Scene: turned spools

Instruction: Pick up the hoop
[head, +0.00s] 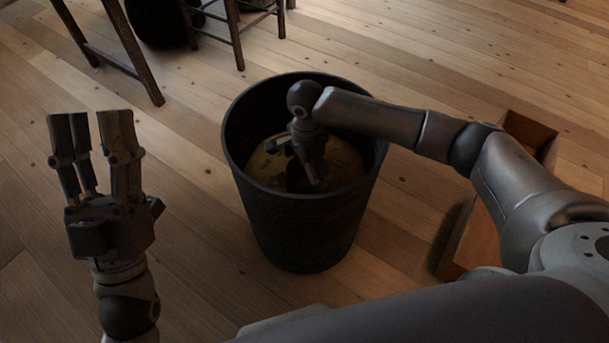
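No hoop can be made out for certain. A dull yellow rounded thing (345,160) lies inside a black bin (312,235); I cannot tell whether it is the hoop, a ball or something else. My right arm reaches in over the bin's right rim, and my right gripper (302,182) points down inside it, over the yellow thing. The gripper hides part of that thing, and I cannot tell whether they touch or whether the fingers are shut. My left gripper (94,118) is raised left of the bin, fingers apart and empty.
A wooden box (480,243) stands on the floor right of the bin, partly behind my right arm. Dark wooden furniture legs (236,35) and a dark round object (163,22) are at the back left. The plank floor between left gripper and bin is clear.

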